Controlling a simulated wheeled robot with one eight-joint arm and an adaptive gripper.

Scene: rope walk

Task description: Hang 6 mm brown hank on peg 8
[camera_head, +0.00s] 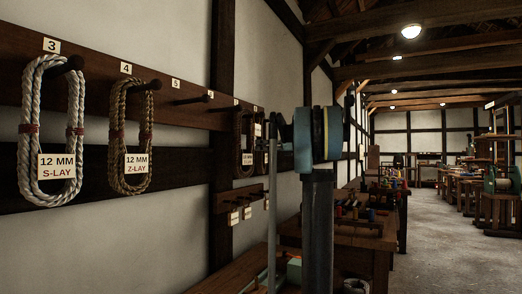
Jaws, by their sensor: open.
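No fingers of my gripper show; a part of my arm (318,135) stands upright in the middle of the head view and covers part of the wall behind. Farther along the peg board (200,114), dark brown hanks (238,135) with pale tags hang close together. Their tags are too small to read, so I cannot tell whether one is the 6 mm brown hank. The number plates beyond 5 are too small to read, so I cannot pick out peg 8.
A pale 12 mm S-lay hank (29,110) hangs on peg 3 and a tan 12 mm Z-lay hank (117,135) on peg 4. Peg 5 (192,100) is bare. A wooden bench (350,236) stands below right. Open floor (440,255) lies at right.

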